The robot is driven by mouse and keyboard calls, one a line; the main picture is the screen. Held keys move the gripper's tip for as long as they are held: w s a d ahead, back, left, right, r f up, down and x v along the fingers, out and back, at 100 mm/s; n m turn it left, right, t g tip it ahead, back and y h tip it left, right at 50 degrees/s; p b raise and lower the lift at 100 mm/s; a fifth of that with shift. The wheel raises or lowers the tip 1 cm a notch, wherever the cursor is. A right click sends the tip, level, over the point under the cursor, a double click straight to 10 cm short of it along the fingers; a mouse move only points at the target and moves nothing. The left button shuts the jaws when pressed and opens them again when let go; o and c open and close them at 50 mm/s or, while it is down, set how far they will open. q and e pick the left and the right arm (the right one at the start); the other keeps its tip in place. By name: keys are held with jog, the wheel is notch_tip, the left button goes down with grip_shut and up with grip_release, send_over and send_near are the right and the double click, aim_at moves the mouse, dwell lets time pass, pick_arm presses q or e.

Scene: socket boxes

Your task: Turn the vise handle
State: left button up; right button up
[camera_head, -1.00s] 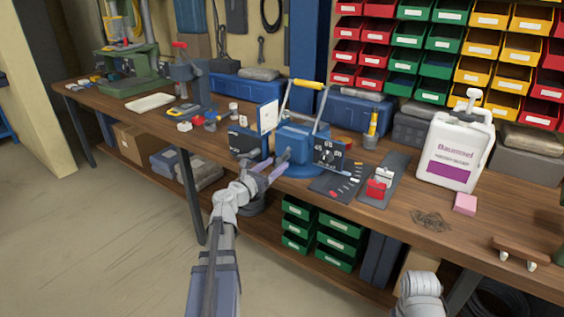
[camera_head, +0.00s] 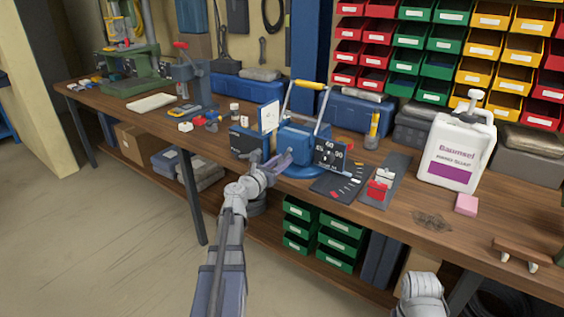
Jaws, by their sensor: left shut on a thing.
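My left gripper (camera_head: 283,161) reaches in from the lower left to the front of the vise. Its fingers are shut on the vise handle, which they mostly hide. My right arm shows only as a grey link at the bottom right, and its gripper is out of view.
A tool mat (camera_head: 338,187), a white soap jug (camera_head: 456,150) and a pink block (camera_head: 466,204) lie further right. Green drawers (camera_head: 300,225) are below the bench (camera_head: 390,216).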

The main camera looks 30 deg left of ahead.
pick_arm(q)
grip_shut()
jog(key=shift+m, duration=0.4)
dwell(0.4)
